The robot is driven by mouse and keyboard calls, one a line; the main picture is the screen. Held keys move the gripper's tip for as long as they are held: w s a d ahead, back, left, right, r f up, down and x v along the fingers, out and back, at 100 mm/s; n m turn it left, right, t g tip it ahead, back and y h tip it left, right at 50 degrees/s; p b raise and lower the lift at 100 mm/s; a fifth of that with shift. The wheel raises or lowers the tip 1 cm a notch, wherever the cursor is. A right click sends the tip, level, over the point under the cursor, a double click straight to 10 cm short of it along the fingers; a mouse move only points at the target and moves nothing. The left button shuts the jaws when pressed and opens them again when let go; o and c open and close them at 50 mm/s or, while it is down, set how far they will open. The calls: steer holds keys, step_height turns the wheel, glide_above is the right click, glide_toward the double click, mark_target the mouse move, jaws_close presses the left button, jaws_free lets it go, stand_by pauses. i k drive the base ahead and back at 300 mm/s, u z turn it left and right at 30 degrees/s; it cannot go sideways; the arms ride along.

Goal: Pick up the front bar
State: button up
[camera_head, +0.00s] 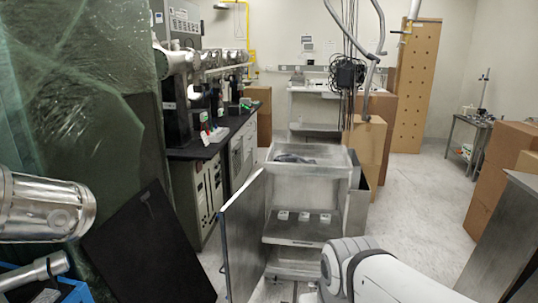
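I cannot clearly tell which thing is the front bar. A metal cabinet (308,176) stands ahead with its door (243,240) swung open to the left. On its inner shelf (290,230) sit three small pale pieces, and they may be bars or the tops of bars. The front faces of these pieces are too small to make out. A dark object (296,158) lies in the open top of the cabinet. A white arm link, probably mine, enters at the bottom right, close to the cabinet's lower right. My gripper does not show.
A black panel (150,250) leans at the left beside a blue crate (75,291) and metal cylinders. A dark counter (215,140) runs behind. Cardboard boxes (490,165) and a metal cabinet (505,235) stand at the right. The floor (420,200) between is clear.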

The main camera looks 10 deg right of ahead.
mark_target(305, 154)
steer(key=u, duration=0.2)
steer(key=i, duration=1.15)
steer(key=z, duration=0.75)
steer(key=i, duration=2.15)
steer(key=u, duration=0.05)
